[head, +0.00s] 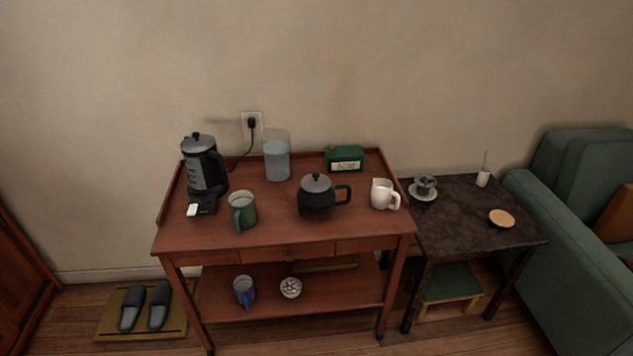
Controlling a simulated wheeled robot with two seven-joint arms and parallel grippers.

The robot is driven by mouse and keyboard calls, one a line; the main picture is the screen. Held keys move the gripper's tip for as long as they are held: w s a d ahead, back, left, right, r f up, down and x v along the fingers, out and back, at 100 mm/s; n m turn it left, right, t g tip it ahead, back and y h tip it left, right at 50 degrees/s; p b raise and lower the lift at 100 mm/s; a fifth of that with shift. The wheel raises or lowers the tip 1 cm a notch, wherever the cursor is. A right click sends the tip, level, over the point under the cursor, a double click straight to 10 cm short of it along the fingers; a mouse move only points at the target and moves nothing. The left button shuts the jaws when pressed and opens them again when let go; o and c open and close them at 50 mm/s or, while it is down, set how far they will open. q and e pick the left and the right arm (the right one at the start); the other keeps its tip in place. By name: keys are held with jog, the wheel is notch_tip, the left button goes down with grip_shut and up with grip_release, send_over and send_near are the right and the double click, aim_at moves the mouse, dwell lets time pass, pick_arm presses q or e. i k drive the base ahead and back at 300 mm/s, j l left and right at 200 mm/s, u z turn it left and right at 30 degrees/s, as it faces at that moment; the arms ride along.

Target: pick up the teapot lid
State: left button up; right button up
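The teapot (315,205) stands upright on the top of the reddish-brown wooden cart (275,235), right of its middle. It is dark, and its handle points right. The grey teapot lid (316,183) with a small dark knob sits on top of the teapot. Neither of my grippers shows in the head view.
A clear water container (277,158) and a green box (344,158) stand behind. A dark side table (460,220) adjoins the cart.

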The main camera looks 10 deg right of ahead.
aim_at(315, 183)
jog(key=i+l, duration=0.15)
jog(key=l, duration=0.2)
jog(key=i+l, duration=0.15)
jog(key=l, duration=0.2)
jog(key=i+l, duration=0.15)
jog(key=l, duration=0.25)
jog(key=i+l, duration=0.15)
jog(key=l, duration=0.2)
jog(key=i+u, duration=0.05)
